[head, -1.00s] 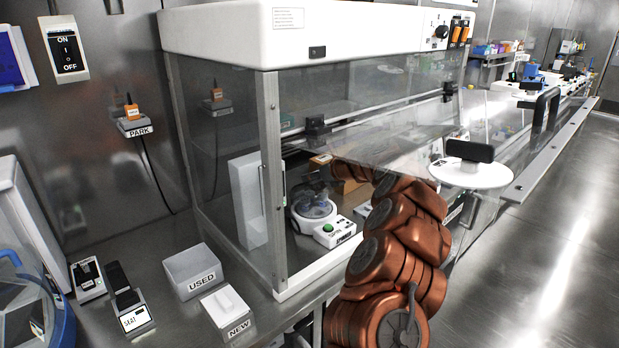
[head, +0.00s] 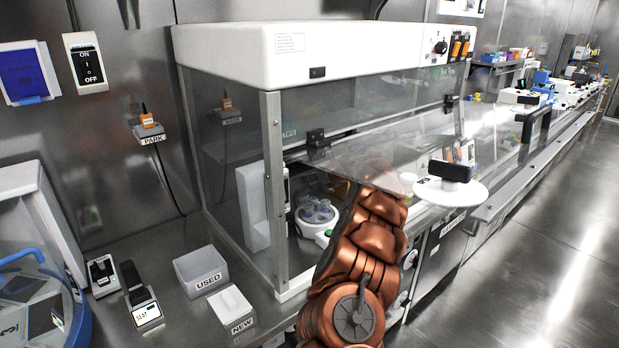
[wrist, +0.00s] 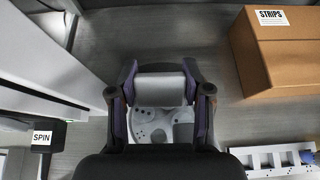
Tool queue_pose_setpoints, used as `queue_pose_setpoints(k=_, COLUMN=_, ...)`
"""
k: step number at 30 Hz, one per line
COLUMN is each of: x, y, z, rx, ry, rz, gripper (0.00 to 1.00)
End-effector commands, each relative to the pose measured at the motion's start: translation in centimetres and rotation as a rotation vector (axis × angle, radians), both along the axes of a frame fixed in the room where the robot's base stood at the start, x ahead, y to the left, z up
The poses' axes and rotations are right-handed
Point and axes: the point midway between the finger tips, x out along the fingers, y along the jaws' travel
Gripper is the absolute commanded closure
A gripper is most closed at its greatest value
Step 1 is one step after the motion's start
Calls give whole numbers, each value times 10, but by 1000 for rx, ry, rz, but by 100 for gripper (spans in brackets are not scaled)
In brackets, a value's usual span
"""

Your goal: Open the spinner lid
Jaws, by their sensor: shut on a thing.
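The spinner (head: 318,214) is a white round device with a clear top, on the bench inside the hood. Its green button (head: 328,233) shows at its front, partly behind my arm. In the wrist view the pale rotor (wrist: 150,126) with dark holes shows below my gripper (wrist: 160,90). The purple-padded fingers are shut on a pale grey piece (wrist: 160,88), which looks like the lid's handle. I cannot tell whether the lid is raised. In the head view my gripper is hidden behind my arm and the tilted hood pane.
The hood's clear sash (head: 385,155) is tilted above my arm. In the wrist view a brown STRIPS box (wrist: 275,55) is at the right, a white rack (wrist: 270,158) at lower right, and a SPIN tag (wrist: 42,137) at left. USED (head: 200,270) and NEW (head: 231,305) boxes stand outside.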

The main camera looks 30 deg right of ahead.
Motion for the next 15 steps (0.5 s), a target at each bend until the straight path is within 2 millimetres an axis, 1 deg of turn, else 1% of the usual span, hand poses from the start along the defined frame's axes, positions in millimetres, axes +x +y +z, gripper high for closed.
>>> queue_pose_setpoints(k=1, x=0, y=-3, z=5, rx=-2, ry=-8, rz=-7, gripper=100)
queue_pose_setpoints(k=12, x=0, y=-3, z=6, rx=-2, ry=-9, rz=-7, gripper=100)
queue_pose_setpoints(k=13, x=0, y=-4, z=6, rx=-2, ry=-9, rz=-7, gripper=51)
queue_pose_setpoints(k=15, x=0, y=-3, z=6, rx=-2, ry=-8, rz=-7, gripper=44)
